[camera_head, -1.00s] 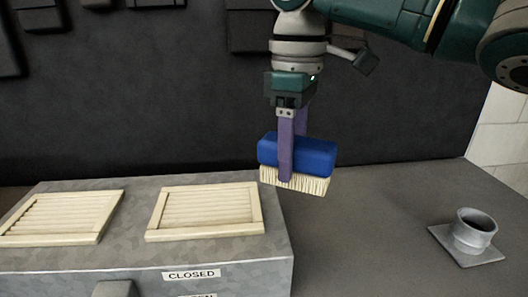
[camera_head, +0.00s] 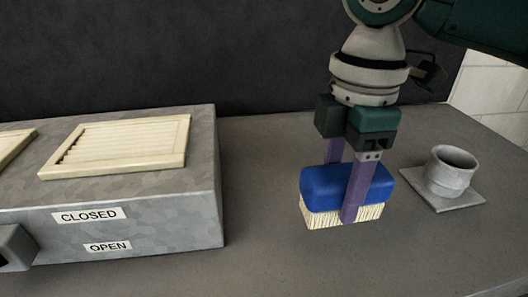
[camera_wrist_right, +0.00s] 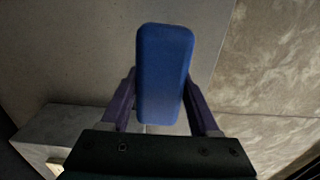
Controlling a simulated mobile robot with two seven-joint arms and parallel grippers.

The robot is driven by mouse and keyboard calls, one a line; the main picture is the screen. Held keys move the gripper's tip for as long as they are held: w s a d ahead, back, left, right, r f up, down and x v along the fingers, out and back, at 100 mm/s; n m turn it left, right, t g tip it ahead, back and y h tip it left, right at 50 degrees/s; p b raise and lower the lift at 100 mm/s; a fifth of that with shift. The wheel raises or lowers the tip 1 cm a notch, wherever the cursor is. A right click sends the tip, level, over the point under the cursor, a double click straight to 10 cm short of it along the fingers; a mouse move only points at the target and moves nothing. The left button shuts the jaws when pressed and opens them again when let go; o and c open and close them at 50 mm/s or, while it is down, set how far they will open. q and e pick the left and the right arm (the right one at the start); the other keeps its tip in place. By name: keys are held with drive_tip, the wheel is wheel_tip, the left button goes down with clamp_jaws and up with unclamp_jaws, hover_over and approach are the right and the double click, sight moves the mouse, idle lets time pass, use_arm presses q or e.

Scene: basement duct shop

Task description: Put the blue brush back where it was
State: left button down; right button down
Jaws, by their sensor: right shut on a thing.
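The blue brush (camera_head: 325,186) has a blue block on top and pale bristles pointing down. My right gripper (camera_head: 346,205) is shut on it, with one purple finger on its near side and the other behind it. The brush is over the grey table top, right of the metal box; I cannot tell for sure whether the bristles touch the table. In the right wrist view the blue block (camera_wrist_right: 164,72) sits between the two purple fingers (camera_wrist_right: 163,108). My left gripper is not in view.
A grey metal box (camera_head: 180,215) with louvred cream vents (camera_head: 118,147) and CLOSED and OPEN labels stands at left. A grey duct collar on a square plate (camera_head: 450,180) is right of the brush. The table (camera_head: 270,145) is clear between box and brush.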

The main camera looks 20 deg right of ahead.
wheel_tip(320, 180, down, 7)
drive_tip(key=shift+b, duration=0.55)
drive_tip(key=shift+f, duration=0.1)
drive_tip(key=shift+f, duration=0.15)
drive_tip(key=shift+c, duration=0.6)
unclamp_jaws()
